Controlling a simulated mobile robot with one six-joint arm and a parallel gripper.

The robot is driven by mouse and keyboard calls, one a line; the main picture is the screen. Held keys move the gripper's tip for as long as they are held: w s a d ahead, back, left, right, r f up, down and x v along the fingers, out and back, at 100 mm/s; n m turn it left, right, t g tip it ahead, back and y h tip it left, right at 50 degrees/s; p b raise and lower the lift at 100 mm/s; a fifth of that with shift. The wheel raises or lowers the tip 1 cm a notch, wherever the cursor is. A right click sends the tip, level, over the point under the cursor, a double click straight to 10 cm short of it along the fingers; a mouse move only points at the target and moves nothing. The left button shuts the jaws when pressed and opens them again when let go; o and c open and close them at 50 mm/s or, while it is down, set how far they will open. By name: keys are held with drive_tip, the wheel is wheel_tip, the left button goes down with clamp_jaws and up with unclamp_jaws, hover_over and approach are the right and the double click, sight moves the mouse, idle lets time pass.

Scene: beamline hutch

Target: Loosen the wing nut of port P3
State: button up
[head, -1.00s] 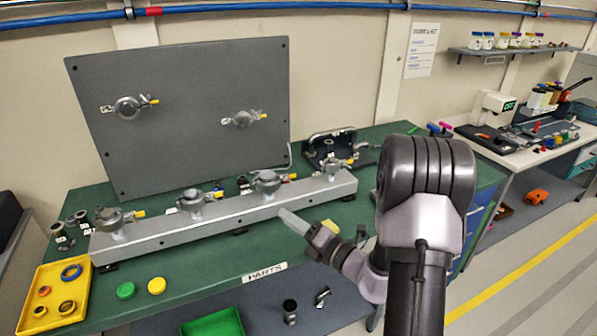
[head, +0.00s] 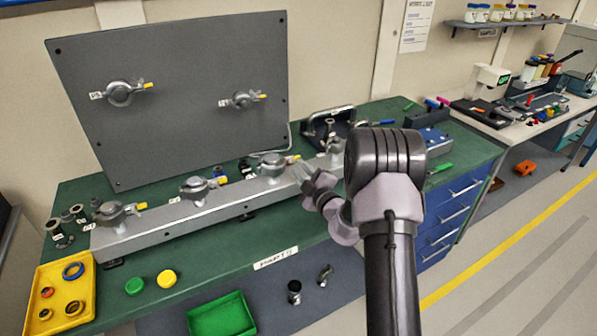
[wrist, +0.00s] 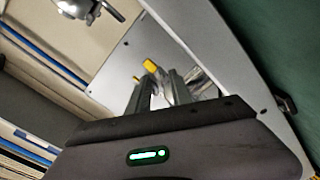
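The third clamp from the left on the grey manifold (head: 235,196), apparently port P3 (head: 271,166), is silver with a yellow-tipped wing nut (head: 294,157) on its right. Its label is not readable. My gripper (head: 297,168) is right beside this wing nut in the head view. In the wrist view my gripper (wrist: 154,88) has its two dark fingers apart, with a yellow tip (wrist: 150,66) just beyond them and a silver clamp body (wrist: 197,84) behind the right finger. Nothing is clearly gripped; contact with the wing nut cannot be told.
Other clamps stand on the manifold to the left (head: 198,187) and far left (head: 112,213); the fourth (head: 333,146) is partly behind my arm. An upright grey panel (head: 180,120) with two clamps rises behind. A yellow tray (head: 42,310) and green bin (head: 205,318) are in front.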

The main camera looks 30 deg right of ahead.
drive_tip(key=shift+w, duration=0.5)
drive_tip(key=shift+c, duration=0.4)
clamp_jaws()
idle(0.7)
